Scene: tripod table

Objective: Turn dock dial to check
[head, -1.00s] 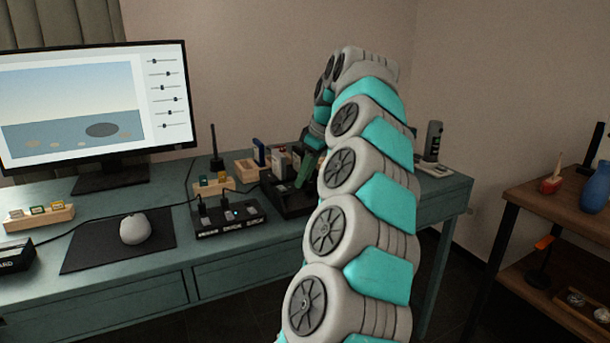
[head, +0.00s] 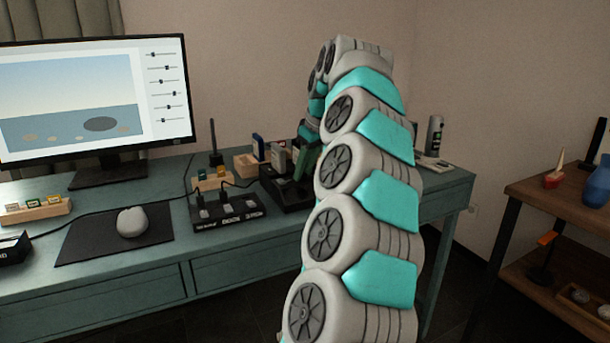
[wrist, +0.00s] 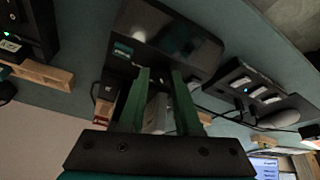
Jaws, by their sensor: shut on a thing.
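The black dock (head: 278,192) stands on the teal desk, right of the hub, with upright grey drives in it. In the wrist view the dock (wrist: 185,45) has a dark glossy top and a small green-lit label. My gripper (wrist: 160,75) has its two green fingers reaching down to the dock, closed on a small dark part between the tips, seemingly the dial. The dial's face and markings are hidden by the fingers. A pale grey block (wrist: 158,112) shows between the fingers, behind the tips. In the head view my gripper (head: 304,162) is at the dock, partly hidden by my arm.
A black hub (head: 228,208) with cables lies left of the dock, near the mouse (head: 131,222) and monitor (head: 95,100). Wooden holders (head: 212,180) stand behind the hub. A dark bottle (head: 434,135) stands at the desk's right end. A brown shelf (head: 540,195) is at right.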

